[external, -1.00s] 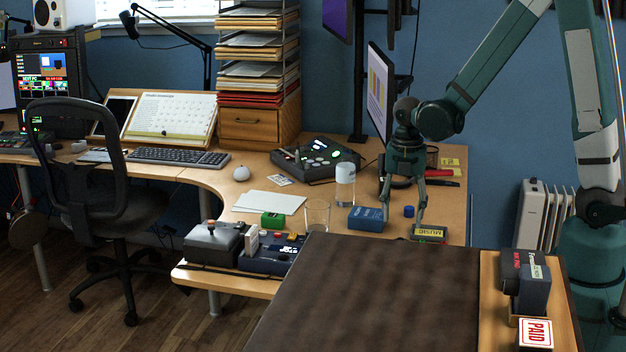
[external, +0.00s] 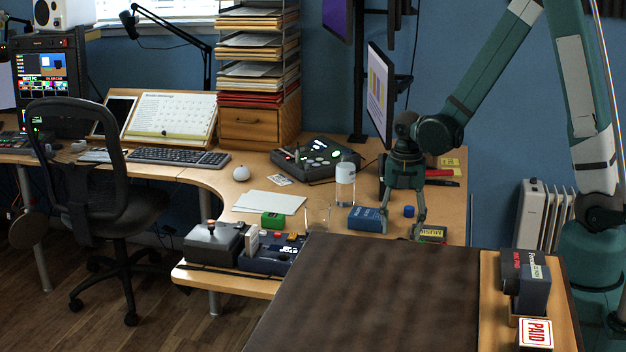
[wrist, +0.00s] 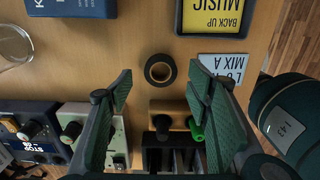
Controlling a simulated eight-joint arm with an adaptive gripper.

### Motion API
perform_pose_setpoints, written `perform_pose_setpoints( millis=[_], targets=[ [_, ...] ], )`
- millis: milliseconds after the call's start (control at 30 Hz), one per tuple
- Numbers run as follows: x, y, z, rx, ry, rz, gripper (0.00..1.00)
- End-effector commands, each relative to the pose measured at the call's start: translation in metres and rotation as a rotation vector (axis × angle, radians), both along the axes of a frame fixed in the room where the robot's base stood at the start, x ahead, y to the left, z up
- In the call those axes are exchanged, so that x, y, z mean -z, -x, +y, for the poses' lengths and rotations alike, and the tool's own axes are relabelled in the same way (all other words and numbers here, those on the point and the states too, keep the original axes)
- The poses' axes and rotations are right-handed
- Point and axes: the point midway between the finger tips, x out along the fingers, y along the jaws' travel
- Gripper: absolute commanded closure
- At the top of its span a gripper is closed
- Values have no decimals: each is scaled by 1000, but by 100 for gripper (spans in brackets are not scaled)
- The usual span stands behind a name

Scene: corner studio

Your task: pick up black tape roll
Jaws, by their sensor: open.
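The black tape roll (wrist: 160,70) lies flat on the wooden desk in the wrist view, its open centre showing the desk. It sits between and slightly beyond the fingertips of my gripper (wrist: 159,82), which is open and empty, with a finger to either side. In the external view my gripper (external: 402,232) points down low over the desk's right part, close behind the dark panel's far edge. I cannot make out the tape roll in that view.
A yellow MUSIC box (wrist: 214,16) and a white label card (wrist: 222,66) lie right of the roll. A blue box (wrist: 72,8) is at upper left. Devices with knobs (wrist: 72,130) and dark blocks (wrist: 172,155) sit near the fingers. A drinking glass (external: 318,215) stands left.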

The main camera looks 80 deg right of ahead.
Motion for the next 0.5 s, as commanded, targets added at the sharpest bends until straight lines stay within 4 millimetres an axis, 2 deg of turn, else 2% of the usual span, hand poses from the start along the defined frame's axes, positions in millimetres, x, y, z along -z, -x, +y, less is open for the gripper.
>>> perform_pose_setpoints(
  millis=[200, 500],
  targets=[
    [27, 1, 1, 0, 0, 0, 50],
    [39, 1, 1, 0, 0, 0, 50]
  ],
)
